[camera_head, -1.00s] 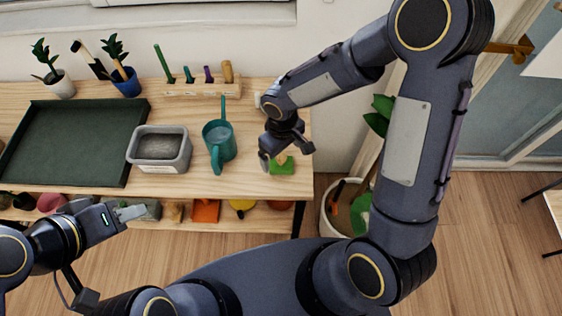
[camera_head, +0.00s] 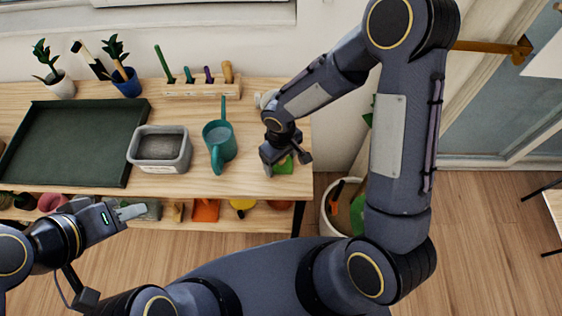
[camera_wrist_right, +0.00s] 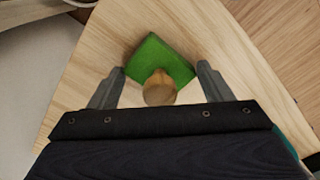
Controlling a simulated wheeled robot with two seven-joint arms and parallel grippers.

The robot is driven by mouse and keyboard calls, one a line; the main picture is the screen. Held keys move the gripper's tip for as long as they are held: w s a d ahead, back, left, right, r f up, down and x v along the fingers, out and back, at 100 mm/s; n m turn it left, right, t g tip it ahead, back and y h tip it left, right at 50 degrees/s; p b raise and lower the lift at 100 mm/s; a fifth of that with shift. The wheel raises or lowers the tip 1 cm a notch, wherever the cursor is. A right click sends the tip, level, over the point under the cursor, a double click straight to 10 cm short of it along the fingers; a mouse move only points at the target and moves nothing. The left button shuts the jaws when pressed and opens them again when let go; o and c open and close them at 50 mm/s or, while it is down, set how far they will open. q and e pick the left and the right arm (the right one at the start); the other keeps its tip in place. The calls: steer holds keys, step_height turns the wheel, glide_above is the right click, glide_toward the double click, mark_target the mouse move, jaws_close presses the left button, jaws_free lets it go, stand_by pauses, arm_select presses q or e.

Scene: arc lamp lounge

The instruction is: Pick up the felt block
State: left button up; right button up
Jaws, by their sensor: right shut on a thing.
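The felt block (camera_head: 286,166) is green and sits at the right end of the wooden table top, near its front edge. In the right wrist view the felt block (camera_wrist_right: 172,62) shows a round wooden knob on it. My right gripper (camera_head: 284,165) reaches down over the block and partly hides it in the head view. In the right wrist view my right gripper (camera_wrist_right: 160,76) has a finger on each side of the block and is shut on it. My left gripper (camera_head: 130,211) is in front of the table at lower left, away from the block; its finger gap is unclear.
A teal watering can (camera_head: 220,146) stands left of the block, with a grey tub (camera_head: 160,168) and a dark green tray (camera_head: 75,105) further left. A wooden rack (camera_head: 200,90) with several tools is behind. A potted plant (camera_head: 330,215) stands on the floor right of the table.

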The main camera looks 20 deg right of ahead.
steer(key=shift+r, duration=0.15)
steer(key=shift+r, duration=0.25)
step_height(320, 180, up, 2)
steer(key=shift+w+r, duration=0.1)
steer(key=shift+r, duration=0.1)
steer(key=s+a+r+b, duration=0.2)
steer(key=s+a+r, duration=0.6)
steer(key=a+r, duration=0.2)
steer(key=shift+a+b, duration=0.4)
steer(key=shift+a, duration=0.35)
